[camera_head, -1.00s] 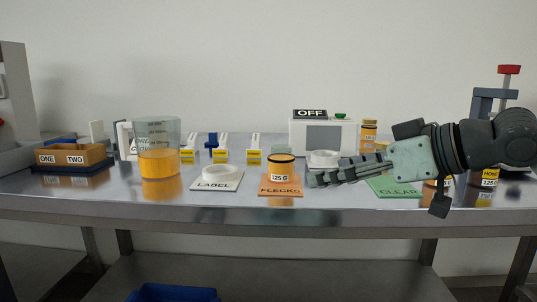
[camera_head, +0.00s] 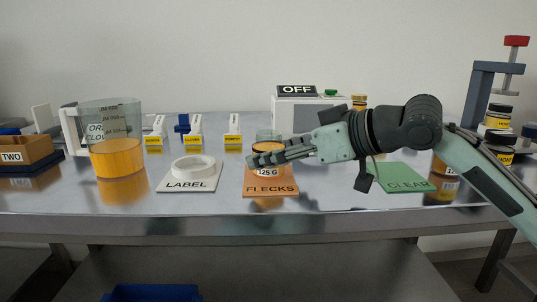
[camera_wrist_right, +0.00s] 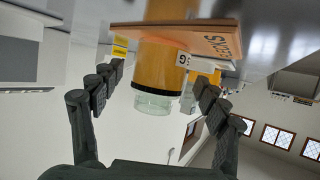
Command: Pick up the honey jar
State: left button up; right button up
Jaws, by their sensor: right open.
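A honey jar (camera_head: 267,172) with amber contents, a dark band, a clear top and a "125 G" tag stands upright on the orange FLECKS mat (camera_head: 270,188). My right gripper (camera_head: 254,157) comes in from the right and hides the jar's middle in the head view. In the right wrist view, which is upside down, the jar (camera_wrist_right: 160,65) appears between the two spread fingers of my right gripper (camera_wrist_right: 162,88). The fingers are open, and I see no clear contact with the jar. My left gripper is not in view.
A large beaker of amber liquid (camera_head: 117,158) stands at left. A white ring sits on the LABEL mat (camera_head: 186,185). The green CLEAR mat (camera_head: 405,178) looks bare, with further jars (camera_head: 497,157) at right. The OFF box (camera_head: 305,112) stands behind.

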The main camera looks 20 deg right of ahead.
jog(key=shift+x, duration=0.9)
jog(key=shift+d, duration=0.1)
jog(key=shift+c, duration=0.3)
jog(key=shift+r, duration=0.1)
jog(key=c, duration=1.4)
